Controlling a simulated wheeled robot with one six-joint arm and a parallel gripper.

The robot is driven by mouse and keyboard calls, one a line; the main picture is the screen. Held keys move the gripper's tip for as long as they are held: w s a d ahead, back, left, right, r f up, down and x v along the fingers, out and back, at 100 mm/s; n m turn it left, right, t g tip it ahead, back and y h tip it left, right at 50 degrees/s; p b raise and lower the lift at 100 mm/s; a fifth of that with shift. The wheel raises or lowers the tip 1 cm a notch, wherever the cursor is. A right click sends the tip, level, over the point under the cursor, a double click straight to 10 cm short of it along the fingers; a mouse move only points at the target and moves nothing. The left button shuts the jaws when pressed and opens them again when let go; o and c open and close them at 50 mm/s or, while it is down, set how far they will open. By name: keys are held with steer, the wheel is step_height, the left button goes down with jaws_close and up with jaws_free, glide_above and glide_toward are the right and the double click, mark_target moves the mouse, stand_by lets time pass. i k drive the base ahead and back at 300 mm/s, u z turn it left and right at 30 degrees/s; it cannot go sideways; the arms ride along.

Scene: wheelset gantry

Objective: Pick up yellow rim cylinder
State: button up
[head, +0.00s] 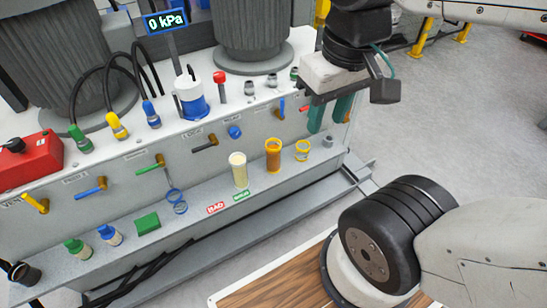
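A cylinder with blue rings (176,201) and a green block (147,223) stand farther left on the ledge. Coloured valve handles, such as a blue knob (235,132), stick out of the panel above. A grey fitting (328,141) stands right of the yellow-rim cylinder.

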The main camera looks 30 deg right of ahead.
mark_target(272, 146)
steer(key=z, duration=2.4)
steer(key=k, duration=0.75)
steer(key=u, duration=0.8)
steer(key=i, duration=0.45)
steer(key=z, duration=0.05)
